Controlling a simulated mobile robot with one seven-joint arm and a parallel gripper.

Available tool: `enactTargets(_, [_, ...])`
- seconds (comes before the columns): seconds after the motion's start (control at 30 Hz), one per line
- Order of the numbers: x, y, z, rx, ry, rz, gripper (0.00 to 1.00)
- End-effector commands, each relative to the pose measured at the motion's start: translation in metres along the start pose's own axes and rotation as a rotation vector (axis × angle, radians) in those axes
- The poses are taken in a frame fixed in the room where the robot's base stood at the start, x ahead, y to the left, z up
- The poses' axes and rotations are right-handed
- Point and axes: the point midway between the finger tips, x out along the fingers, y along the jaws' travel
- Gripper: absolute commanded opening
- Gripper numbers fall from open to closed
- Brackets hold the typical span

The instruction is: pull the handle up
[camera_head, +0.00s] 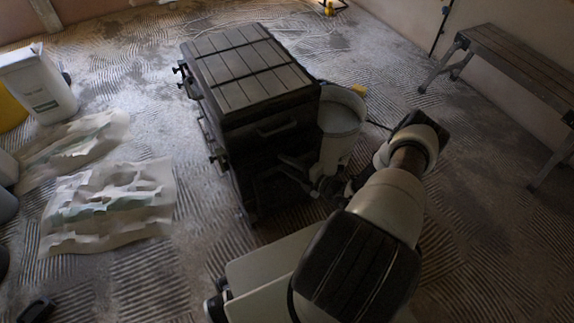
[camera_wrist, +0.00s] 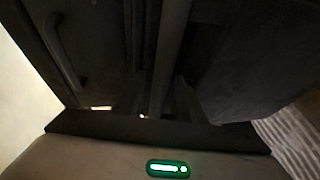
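A dark chest with a slatted top (camera_head: 248,70) stands on the floor in the middle of the head view. A dark bar handle (camera_head: 277,128) is on its near side, below the top edge. My gripper (camera_head: 305,172) is low beside that side, below the handle, and is hard to make out in shadow. In the wrist view a curved dark handle (camera_wrist: 64,50) shows at upper left. My gripper's dark fingers (camera_wrist: 157,105) appear spread apart, with a pale upright bar (camera_wrist: 170,45) seen beyond the gap. I cannot tell whether they touch anything.
A pale bucket (camera_head: 341,115) stands right of the chest, close to my arm. A wooden bench (camera_head: 515,65) is at the right wall. Ridged floor is clear between the sheets and the chest.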

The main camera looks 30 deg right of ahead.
Motion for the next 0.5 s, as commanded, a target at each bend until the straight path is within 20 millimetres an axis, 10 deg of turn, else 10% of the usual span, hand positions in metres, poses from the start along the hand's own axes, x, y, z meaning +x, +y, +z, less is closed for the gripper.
enactTargets(0.27, [-0.0005,0.0,0.0001,0.0,0.0,0.0,0.0])
enactTargets(0.5, [-0.001,0.0023,0.0001,0.0,0.0,0.0,0.0])
